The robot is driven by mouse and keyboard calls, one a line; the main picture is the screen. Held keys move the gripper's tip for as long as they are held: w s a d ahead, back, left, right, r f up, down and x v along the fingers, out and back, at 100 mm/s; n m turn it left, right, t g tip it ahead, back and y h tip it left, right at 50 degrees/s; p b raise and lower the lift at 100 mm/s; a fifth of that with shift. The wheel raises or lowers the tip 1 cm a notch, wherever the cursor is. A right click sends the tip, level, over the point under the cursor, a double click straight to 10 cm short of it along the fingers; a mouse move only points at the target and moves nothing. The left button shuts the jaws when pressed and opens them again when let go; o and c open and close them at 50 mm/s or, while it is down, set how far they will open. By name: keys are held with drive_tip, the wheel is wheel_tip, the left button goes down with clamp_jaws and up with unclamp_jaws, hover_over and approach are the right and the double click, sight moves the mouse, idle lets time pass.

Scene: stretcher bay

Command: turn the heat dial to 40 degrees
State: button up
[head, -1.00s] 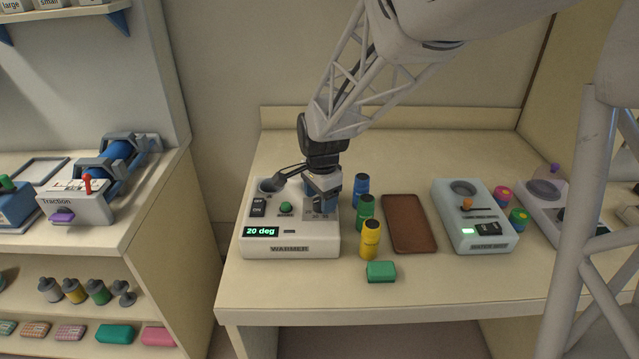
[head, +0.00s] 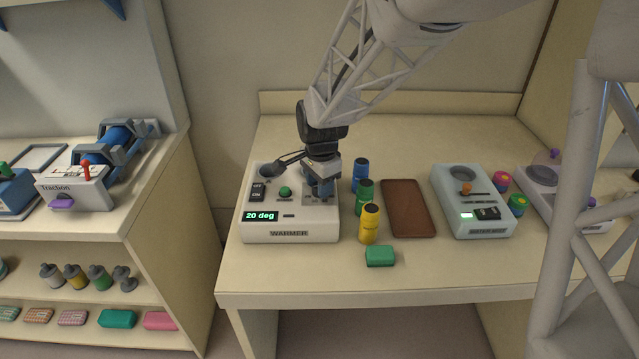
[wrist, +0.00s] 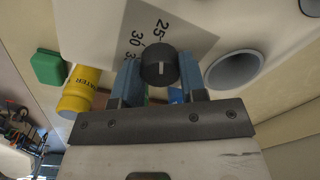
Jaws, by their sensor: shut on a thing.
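The white warmer box (head: 262,233) stands at the left of the table. Its display (head: 261,216) reads "20 deg" in green. The heat dial is a dark round knob (wrist: 159,68) with a pale pointer line, on a grey scale plate (wrist: 185,30) where 25, 30 and part of another number show in the wrist view. My gripper (head: 322,190) is over the right part of the warmer, pointing down. In the wrist view its two blue fingers (wrist: 160,82) are shut on the dial, one on each side. In the head view my gripper hides the dial.
Blue, green and yellow bottles (head: 370,223) stand just right of the warmer. A green block (head: 380,256) lies in front of them. A brown pad (head: 408,208) and a second pale device (head: 473,205) are further right. The table front is clear.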

drive_tip(key=shift+n, duration=0.3)
drive_tip(key=n, duration=0.6)
drive_tip(key=shift+n, duration=0.3)
drive_tip(key=n, duration=0.6)
drive_tip(key=shift+n+g, duration=0.3)
drive_tip(key=n, duration=1.2)
drive_tip(key=shift+w+n, duration=0.1)
drive_tip(key=shift+n, duration=0.2)
drive_tip(key=o, duration=0.9)
